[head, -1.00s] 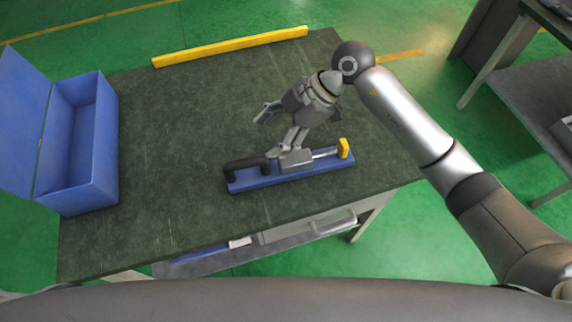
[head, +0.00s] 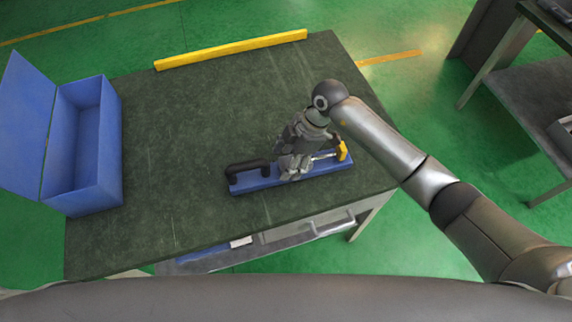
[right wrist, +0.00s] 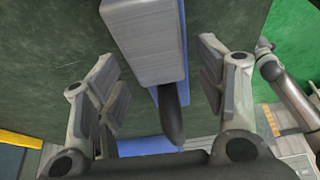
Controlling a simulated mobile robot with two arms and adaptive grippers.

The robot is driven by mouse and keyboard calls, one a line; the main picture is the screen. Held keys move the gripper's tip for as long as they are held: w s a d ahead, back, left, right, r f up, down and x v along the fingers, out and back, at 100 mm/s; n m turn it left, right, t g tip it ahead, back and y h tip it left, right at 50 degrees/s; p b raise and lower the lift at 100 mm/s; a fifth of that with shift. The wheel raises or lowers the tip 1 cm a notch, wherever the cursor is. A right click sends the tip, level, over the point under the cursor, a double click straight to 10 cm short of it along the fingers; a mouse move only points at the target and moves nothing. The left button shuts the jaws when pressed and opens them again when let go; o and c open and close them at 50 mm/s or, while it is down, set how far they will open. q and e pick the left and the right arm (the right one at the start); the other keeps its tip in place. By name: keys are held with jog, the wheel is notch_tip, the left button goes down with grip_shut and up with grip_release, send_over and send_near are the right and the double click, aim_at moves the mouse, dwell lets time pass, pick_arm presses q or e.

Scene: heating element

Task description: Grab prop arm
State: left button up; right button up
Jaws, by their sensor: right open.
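On the table lies a blue bar (head: 250,184) with a black handle (head: 245,168) at its left end. A metal rod (head: 326,155) and a yellow end piece (head: 342,151) are at its right end. I cannot tell which part is the prop arm. My right gripper (head: 291,172) is over the bar's middle, pointing down, and hides part of it. In the right wrist view, the right gripper (right wrist: 160,86) is open. A grey block (right wrist: 142,40) shows between and beyond its fingers, with the black handle (right wrist: 172,117) lower down. My left gripper is not in view.
An open blue box (head: 95,185) stands at the table's left. A yellow bar (head: 230,49) lies along the far edge. The dark table (head: 170,130) is clear between the box and the blue bar. A second table stands at the far right.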

jog(key=shift+a+f, duration=0.3)
jog(key=shift+f, duration=0.3)
jog(key=shift+s, duration=0.1)
grip_shut()
jog(key=shift+r, duration=0.1)
